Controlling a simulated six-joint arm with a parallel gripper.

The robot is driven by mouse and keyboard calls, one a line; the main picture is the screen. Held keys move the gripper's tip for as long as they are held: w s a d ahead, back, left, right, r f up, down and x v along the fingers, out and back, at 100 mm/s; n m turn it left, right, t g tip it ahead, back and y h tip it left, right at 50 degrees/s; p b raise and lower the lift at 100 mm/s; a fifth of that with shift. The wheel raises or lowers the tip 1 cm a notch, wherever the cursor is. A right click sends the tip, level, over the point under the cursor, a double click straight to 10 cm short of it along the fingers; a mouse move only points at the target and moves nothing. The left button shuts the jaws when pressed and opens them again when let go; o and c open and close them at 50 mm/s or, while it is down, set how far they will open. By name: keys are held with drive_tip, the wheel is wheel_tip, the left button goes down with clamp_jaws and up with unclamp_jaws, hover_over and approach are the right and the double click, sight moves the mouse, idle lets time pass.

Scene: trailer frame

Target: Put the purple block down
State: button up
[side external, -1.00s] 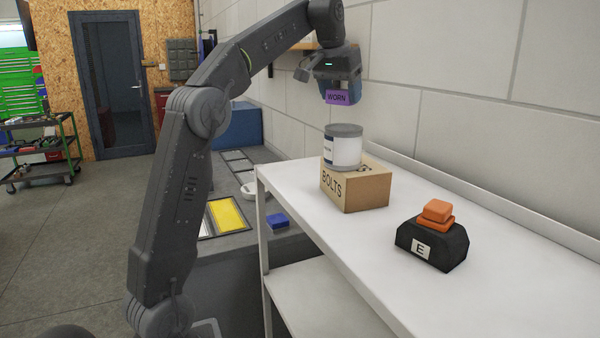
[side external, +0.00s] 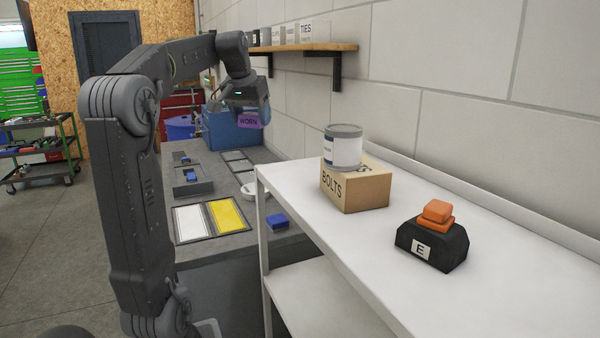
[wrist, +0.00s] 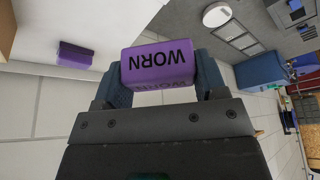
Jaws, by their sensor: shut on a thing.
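A purple block marked WORN (side external: 249,121) is held by my gripper (side external: 247,112), which is shut on it above the far part of the grey bench (side external: 275,240). In the wrist view the held block (wrist: 160,62) sits between the two fingers with its label showing. Its side view is small, but it hangs clear of the bench top. A second purple block (wrist: 75,54) lies on a pale surface at the upper left of the wrist view; it does not show in the side view.
The white shelf (side external: 480,285) carries a BOLTS box (side external: 360,188) with a can (side external: 342,148) on it, and a black E block with an orange top. The bench has white and yellow trays (side external: 228,217), a white round dish (side external: 250,190), several blue blocks and a blue bin (side external: 232,138).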

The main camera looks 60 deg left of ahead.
drive_tip(key=shift+w+d+f, duration=0.15)
drive_tip(key=shift+w+f, duration=0.1)
drive_tip(key=shift+f, duration=0.1)
hover_over(302, 170)
drive_tip(key=s, duration=0.1)
drive_tip(key=f, duration=0.6)
drive_tip(key=shift+d+f, duration=0.35)
drive_tip(key=shift+d, duration=0.05)
drive_tip(key=shift+f, duration=2)
drive_tip(key=shift+f, duration=0.15)
drive_tip(key=o, duration=0.9)
drive_tip(key=shift+o, duration=0.2)
drive_tip(key=v, duration=1.2)
